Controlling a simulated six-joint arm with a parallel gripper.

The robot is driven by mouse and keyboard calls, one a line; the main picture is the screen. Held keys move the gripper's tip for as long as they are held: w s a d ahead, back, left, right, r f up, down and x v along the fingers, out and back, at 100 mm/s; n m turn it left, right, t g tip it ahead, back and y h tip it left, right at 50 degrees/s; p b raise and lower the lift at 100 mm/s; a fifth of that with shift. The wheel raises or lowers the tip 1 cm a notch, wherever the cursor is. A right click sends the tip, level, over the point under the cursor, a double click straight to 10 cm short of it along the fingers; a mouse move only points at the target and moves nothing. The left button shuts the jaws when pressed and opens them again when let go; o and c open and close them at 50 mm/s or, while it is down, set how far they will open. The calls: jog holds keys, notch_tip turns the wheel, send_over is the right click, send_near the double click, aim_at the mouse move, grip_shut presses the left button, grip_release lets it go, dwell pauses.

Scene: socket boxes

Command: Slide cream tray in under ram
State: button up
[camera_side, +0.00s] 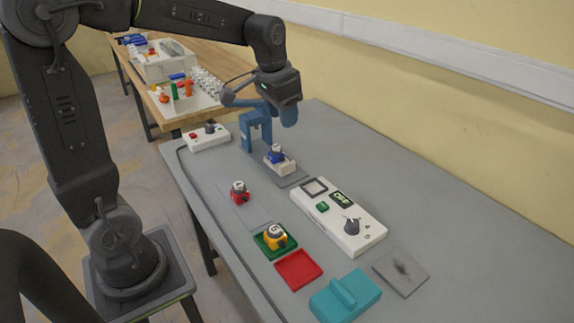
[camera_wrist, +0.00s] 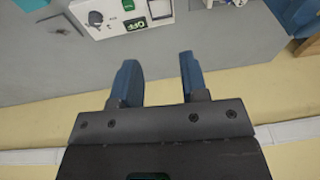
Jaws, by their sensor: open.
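The cream tray (camera_side: 287,167) sits on the grey base plate in front of the blue press (camera_side: 250,136), with a blue socket box (camera_side: 276,156) in it. It looks to stand out in front of the press head, not beneath it. The ram itself is hard to make out behind my gripper. My gripper (camera_side: 289,117) is open and empty, raised above the bench by the press and behind the tray. A small part of the tray seems to show at the top edge.
A white control box (camera_side: 338,218) with an OFF display stands right of the tray. Red (camera_side: 239,195) and yellow (camera_side: 276,236) socket boxes, a red pad (camera_side: 298,270) and a teal block (camera_side: 345,297) lie nearer.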

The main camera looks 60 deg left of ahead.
jog(key=w+a+f+g, duration=0.2)
jog(key=w+a+f, duration=0.5)
jog(key=a, duration=0.1)
send_over(287, 163)
notch_tip(287, 163, down, 6)
jog(key=shift+g+h, duration=0.3)
notch_tip(287, 163, down, 13)
jog(key=shift+d+f, duration=0.1)
jog(key=shift+c, duration=0.4)
grip_shut()
